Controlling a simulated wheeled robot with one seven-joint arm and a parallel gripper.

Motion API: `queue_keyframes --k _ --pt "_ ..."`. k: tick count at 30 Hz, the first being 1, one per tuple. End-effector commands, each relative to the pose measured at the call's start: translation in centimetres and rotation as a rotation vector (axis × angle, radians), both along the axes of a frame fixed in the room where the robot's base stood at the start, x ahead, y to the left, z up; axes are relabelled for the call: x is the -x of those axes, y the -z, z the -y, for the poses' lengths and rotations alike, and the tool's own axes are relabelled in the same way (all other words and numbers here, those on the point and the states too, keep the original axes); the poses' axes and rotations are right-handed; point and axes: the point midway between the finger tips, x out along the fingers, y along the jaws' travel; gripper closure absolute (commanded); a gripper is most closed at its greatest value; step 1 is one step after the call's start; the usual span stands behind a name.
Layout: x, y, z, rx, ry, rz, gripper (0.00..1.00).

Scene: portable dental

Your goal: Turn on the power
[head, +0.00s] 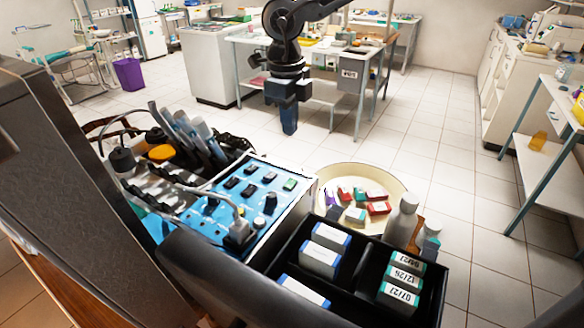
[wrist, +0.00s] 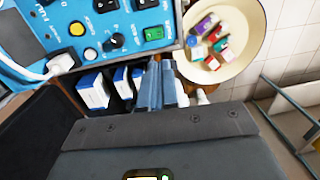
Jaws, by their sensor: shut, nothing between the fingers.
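A blue control panel (head: 255,207) sits on top of a white-sided unit in the head view. It bears several black rocker switches, a black knob (head: 270,202) and one green switch (head: 290,184) near its far right corner. In the wrist view the green switch (wrist: 153,33) shows beside the knob (wrist: 116,40) and a yellow button (wrist: 77,28). I cannot tell which way the green switch is set. My gripper (head: 289,131) is shut and empty, pointing down, held apart from the panel. Its fingers (wrist: 155,88) show in the wrist view below the green switch.
A round cream basin (head: 395,186) with small packets and several bottles stand to the right.

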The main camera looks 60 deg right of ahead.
Motion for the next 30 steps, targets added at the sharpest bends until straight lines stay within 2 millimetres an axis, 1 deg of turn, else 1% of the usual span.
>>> queue_keyframes --k 5,8,21,27,30 --pt "0.0 0.6 0.0 -0.001 0.000 0.000 1.00" --pt "0.0 1.8 0.0 -0.002 0.000 -0.001 1.00" --pt "0.0 10.2 0.6 -0.002 0.001 0.000 1.00" --pt "0.0 12.9 0.9 -0.001 0.001 0.000 1.00" --pt "0.0 13.6 0.9 -0.001 0.000 0.000 1.00"
